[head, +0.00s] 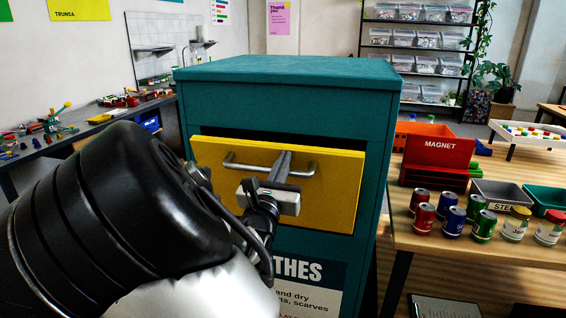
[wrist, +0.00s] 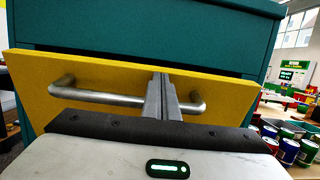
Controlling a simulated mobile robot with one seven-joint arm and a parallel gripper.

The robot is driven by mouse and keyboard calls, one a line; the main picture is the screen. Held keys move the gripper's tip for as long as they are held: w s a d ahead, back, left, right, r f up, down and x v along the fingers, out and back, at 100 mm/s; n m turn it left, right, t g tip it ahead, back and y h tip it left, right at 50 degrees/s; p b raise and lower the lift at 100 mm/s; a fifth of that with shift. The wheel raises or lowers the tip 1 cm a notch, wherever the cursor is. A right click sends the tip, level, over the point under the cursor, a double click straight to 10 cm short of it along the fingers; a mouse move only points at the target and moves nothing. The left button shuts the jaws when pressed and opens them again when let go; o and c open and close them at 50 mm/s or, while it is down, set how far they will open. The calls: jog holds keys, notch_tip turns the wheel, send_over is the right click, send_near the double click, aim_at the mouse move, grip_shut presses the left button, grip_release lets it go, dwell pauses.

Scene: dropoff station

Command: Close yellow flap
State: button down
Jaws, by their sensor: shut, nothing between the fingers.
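The yellow flap (head: 330,196) is on the front of a teal clothes bin (head: 290,88). Its top edge leans out, with a dark gap above it, so it is partly open. A grey bar handle (head: 238,165) runs across the flap. In the wrist view the flap (wrist: 225,90) and the handle (wrist: 85,93) fill the middle. My gripper (head: 281,160) is shut and empty, its fingertips in front of the handle and flap. In the wrist view the fingers (wrist: 162,82) overlap the handle bar; I cannot tell whether they touch it or the flap.
A wooden table (head: 480,245) at right holds several cans, jars, a red magnet box (head: 436,160) and bins. A dark bench (head: 90,122) with toys stands at left. A shelf of clear boxes (head: 418,50) is behind. A sign (head: 308,285) is below the flap.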

aim_at(289, 145)
jog(key=w+p, duration=0.2)
jog(key=w+d+r+g+p, duration=0.1)
jog(key=w+p, duration=0.1)
jog(key=w+d+r+g+p, duration=0.1)
jog(key=w+p, duration=0.1)
jog(key=shift+w+d+r+y, duration=0.15)
jog(key=shift+d+r+y, duration=0.05)
jog(key=shift+y, duration=0.2)
jog(key=shift+g, duration=0.3)
jog(key=shift+r, duration=0.1)
